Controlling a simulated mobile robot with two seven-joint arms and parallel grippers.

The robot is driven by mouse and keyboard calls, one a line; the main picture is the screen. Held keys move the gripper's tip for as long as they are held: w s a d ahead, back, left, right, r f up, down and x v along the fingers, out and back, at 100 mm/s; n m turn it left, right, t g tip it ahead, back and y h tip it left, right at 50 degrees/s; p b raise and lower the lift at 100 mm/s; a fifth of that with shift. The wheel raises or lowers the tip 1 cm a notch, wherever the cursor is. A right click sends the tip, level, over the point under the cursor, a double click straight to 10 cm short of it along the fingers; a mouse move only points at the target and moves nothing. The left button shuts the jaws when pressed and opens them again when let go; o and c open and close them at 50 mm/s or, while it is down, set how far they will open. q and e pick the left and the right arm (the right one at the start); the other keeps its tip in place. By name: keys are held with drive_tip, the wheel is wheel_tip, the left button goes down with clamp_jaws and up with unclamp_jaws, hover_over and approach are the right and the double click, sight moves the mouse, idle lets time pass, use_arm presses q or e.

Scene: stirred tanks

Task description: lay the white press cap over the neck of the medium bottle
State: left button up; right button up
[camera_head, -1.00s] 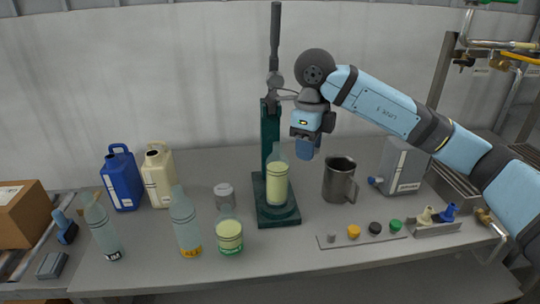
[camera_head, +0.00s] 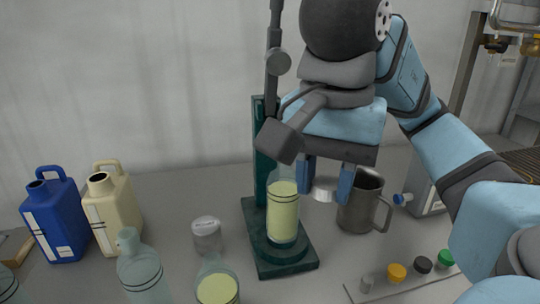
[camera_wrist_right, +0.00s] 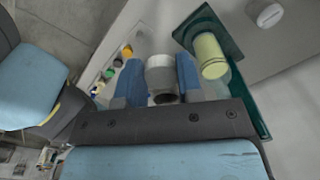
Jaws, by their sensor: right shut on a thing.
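My right gripper (camera_head: 326,186) points down with its blue fingers shut on the white press cap (camera_head: 325,189). The cap is right of the medium bottle (camera_head: 283,214), apart from it, at about the height of its shoulder. The bottle, with yellow-green liquid, stands upright on the dark green press base (camera_head: 290,267). Its neck is hidden behind my wrist parts in the head view. In the right wrist view the fingers (camera_wrist_right: 159,80) have a pale cylindrical piece between them, and the bottle (camera_wrist_right: 210,56) lies to the right. My left gripper is not in view.
A steel mug (camera_head: 360,210) stands close behind and right of my fingers. The press column (camera_head: 264,160) rises behind the bottle. A white-lidded jar (camera_head: 207,238), clear bottles and two jugs (camera_head: 56,215) stand left. A strip of coloured caps (camera_head: 397,273) lies front right.

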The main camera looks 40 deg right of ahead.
drive_tip(key=w+p, duration=0.1)
drive_tip(key=d+r+p, duration=0.1)
drive_tip(key=p, duration=0.1)
drive_tip(key=shift+w, duration=0.35)
drive_tip(key=w+d+p, duration=0.2)
drive_tip(key=w+p, duration=0.2)
drive_tip(key=w+d+p, duration=0.3)
drive_tip(key=w+p, duration=0.2)
drive_tip(key=w+d+f+p, duration=0.1)
drive_tip(key=w+d+p, duration=0.1)
drive_tip(key=w+p, duration=0.2)
drive_tip(key=shift+w+d+p, duration=0.2)
drive_tip(key=shift+w+p, duration=0.1)
drive_tip(key=shift+p, duration=0.3)
wheel_tip(320, 180, down, 3)
drive_tip(key=shift+s+b, duration=0.1)
drive_tip(key=shift+b, duration=0.55)
drive_tip(key=shift+f, duration=0.3)
drive_tip(key=shift+r, duration=0.1)
drive_tip(key=shift+f+b, duration=0.25)
drive_tip(key=shift+b, duration=0.05)
drive_tip(key=o, duration=0.9)
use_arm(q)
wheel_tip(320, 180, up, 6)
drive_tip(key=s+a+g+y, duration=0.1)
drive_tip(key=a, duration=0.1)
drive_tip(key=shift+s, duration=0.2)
